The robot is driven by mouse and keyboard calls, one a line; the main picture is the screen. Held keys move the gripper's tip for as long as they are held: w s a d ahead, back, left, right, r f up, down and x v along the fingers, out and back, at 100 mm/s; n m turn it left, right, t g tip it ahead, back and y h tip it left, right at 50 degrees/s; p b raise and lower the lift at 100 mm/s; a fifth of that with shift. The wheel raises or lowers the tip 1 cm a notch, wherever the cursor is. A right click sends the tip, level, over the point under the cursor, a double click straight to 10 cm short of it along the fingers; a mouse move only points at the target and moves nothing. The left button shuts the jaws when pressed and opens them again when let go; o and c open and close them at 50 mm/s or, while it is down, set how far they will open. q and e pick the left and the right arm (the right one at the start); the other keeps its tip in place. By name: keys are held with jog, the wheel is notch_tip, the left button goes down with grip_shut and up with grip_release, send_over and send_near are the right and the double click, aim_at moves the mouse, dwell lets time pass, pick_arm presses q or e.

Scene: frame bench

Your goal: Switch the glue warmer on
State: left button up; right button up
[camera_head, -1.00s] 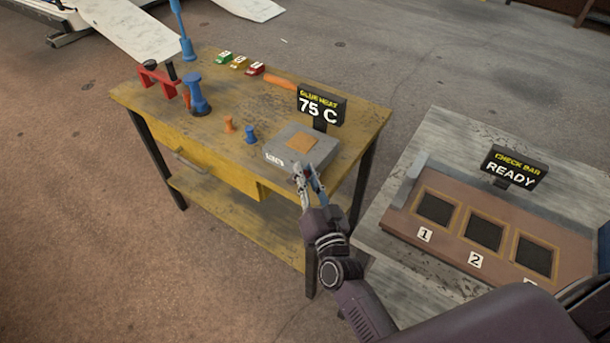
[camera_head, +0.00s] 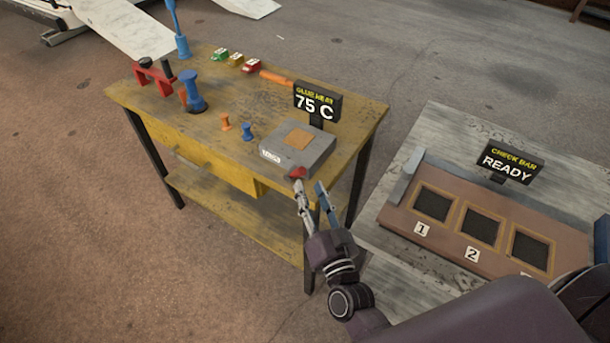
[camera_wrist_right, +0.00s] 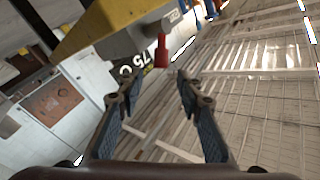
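The glue warmer (camera_head: 314,158) is a grey box with an orange pad on top, at the front right corner of the yellow bench. A red switch (camera_head: 297,173) shows on its front side; it also shows in the right wrist view (camera_wrist_right: 162,52), ahead of the fingers. The dark display (camera_head: 317,104) behind the warmer reads 75 C. My right gripper (camera_head: 312,186) is open and empty, just in front of and below the warmer, with its fingertips apart from the switch. My left gripper is not in view.
The yellow bench (camera_head: 225,145) also bears a red clamp (camera_head: 155,76), a blue spool-like piece (camera_head: 192,92), small pegs and several coloured blocks. A grey table (camera_head: 391,215) to the right holds a brown tray with numbered pads and a READY sign (camera_head: 512,163).

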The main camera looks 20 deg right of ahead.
jog(key=s, duration=0.5)
jog(key=shift+s+f, duration=0.15)
jog(key=shift+f, duration=0.1)
